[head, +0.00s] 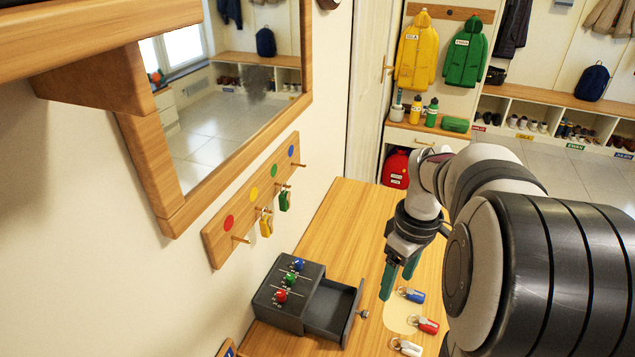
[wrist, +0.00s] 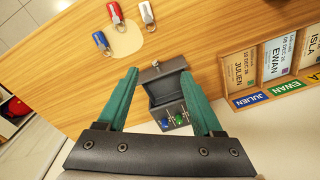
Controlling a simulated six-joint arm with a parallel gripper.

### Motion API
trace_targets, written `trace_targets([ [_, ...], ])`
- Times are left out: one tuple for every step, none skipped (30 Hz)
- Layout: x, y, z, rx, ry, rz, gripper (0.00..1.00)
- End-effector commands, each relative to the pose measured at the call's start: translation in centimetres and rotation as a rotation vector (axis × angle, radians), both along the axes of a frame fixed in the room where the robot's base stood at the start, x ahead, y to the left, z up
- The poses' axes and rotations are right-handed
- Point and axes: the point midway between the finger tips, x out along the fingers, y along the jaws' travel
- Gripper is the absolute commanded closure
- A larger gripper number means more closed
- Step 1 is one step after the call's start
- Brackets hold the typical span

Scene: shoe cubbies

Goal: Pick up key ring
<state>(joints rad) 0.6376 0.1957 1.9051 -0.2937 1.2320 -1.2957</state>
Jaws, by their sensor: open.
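Three key rings lie on and around a pale round mat (head: 398,317) on the wooden table: a blue one (head: 411,295), a red one (head: 428,325) and a white one (head: 406,347). In the wrist view the blue (wrist: 100,39), red (wrist: 115,12) and white (wrist: 147,13) tags show at the top. A yellow key ring (head: 266,225) and a green one (head: 284,201) hang from the wall peg rail. My gripper (head: 398,281), with green fingers, is open and empty above the table, apart from the key rings. In the wrist view its fingers (wrist: 159,77) frame the drawer box.
A dark box (head: 274,312) with red, green and blue knobs stands near the wall, its drawer (head: 329,308) pulled open. The wooden peg rail (head: 221,243) and a mirror (head: 164,212) are on the left wall. Name cards (wrist: 240,69) stand at the right in the wrist view. Bare tabletop (head: 350,215) lies behind.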

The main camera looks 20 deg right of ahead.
Motion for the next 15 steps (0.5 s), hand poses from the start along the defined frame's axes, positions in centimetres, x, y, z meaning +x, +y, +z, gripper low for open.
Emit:
trace_targets([
  [0.0, -4.3, -1.6, -0.009, 0.006, 0.079, 0.32],
  [-0.2, -6.5, -2.3, -0.017, 0.007, 0.135, 0.32],
  [-0.6, -8.9, -3.2, -0.026, 0.010, 0.199, 0.32],
  [-0.8, -10.2, -3.8, -0.030, 0.011, 0.237, 0.32],
  [-1.1, -11.2, -4.2, -0.033, 0.012, 0.266, 0.32],
  [-1.3, -12.1, -4.7, -0.036, 0.014, 0.294, 0.32],
  [-1.4, -12.4, -5.2, -0.037, 0.014, 0.307, 0.32],
  [-1.5, -12.6, -5.8, -0.038, 0.014, 0.315, 0.32],
  [-1.5, -12.6, -6.7, -0.037, 0.015, 0.319, 0.32],
  [-1.5, -12.5, -7.5, -0.035, 0.015, 0.318, 0.32],
  [-1.5, -12.5, -8.5, -0.035, 0.016, 0.319, 0.32],
  [-1.5, -12.4, -9.7, -0.034, 0.016, 0.319, 0.32],
  [-1.5, -12.4, -10.6, -0.034, 0.015, 0.318, 0.32],
  [-1.5, -12.4, -11.5, -0.035, 0.016, 0.318, 0.32],
  [-1.5, -12.4, -12.5, -0.035, 0.015, 0.318, 0.32],
])
